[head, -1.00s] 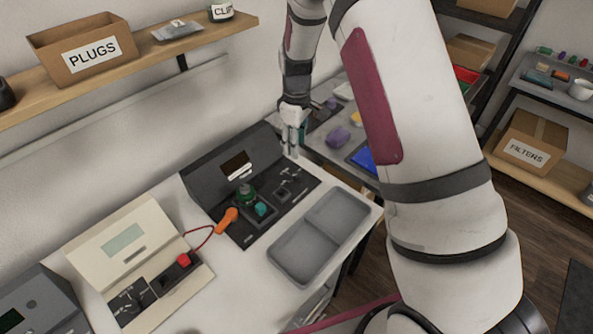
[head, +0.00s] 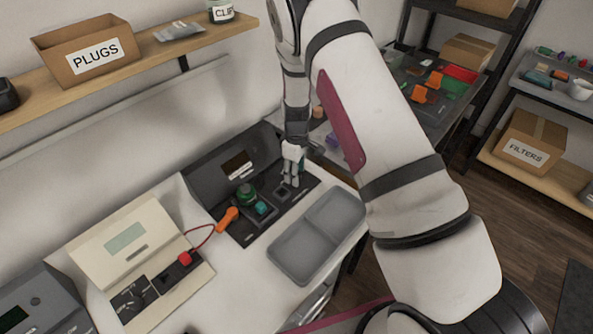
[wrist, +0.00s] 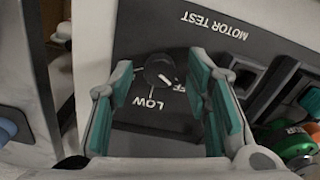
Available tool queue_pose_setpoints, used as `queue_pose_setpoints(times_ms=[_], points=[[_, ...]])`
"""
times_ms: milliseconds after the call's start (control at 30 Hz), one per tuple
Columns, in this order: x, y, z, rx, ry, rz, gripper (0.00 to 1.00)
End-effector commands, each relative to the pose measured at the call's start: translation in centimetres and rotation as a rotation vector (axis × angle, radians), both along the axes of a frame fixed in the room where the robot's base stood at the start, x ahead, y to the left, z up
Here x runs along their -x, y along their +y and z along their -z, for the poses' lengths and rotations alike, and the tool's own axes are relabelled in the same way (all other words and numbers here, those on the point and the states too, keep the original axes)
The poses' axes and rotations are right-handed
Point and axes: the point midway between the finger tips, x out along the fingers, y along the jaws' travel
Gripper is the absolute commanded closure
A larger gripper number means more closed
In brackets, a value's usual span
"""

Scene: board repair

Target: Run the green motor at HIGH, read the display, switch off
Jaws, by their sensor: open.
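The motor test unit (head: 205,172) is dark, with a sloped back holding a small display (head: 238,163) too small to read. The green motor (head: 246,194) sits on its panel; green also shows at the lower right of the wrist view (wrist: 298,146). The wrist view shows a dark round knob (wrist: 158,71) with a white mark pointing towards the partly hidden OFF label; LOW is beside it, and HIGH is not visible. My gripper (head: 290,183) is over the panel's right end. Its teal-padded fingers (wrist: 160,85) are open, one on each side of the knob, contact unclear.
A teal part (head: 262,208) and an orange plug (head: 228,215) are near the motor. A grey two-part tray (head: 299,262) lies in front of the unit. A beige tester (head: 90,249) with a red plug stands to the left. A shelf (head: 150,58) runs above.

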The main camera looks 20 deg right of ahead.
Motion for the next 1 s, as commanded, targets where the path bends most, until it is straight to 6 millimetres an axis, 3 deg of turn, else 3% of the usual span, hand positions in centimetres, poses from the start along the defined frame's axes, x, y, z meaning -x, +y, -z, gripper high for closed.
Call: queue_pose_setpoints(times_ms=[67,267,667,1000], points=[[-0.01,0.00,-0.02,0.000,0.000,0.000,0.56],[-0.01,0.00,-0.04,0.000,0.000,0.000,0.99],[-0.08,0.00,-0.04,0.000,-0.001,0.042,1.00],[-0.16,0.02,0.04,-0.001,-0.001,0.270,1.00]])
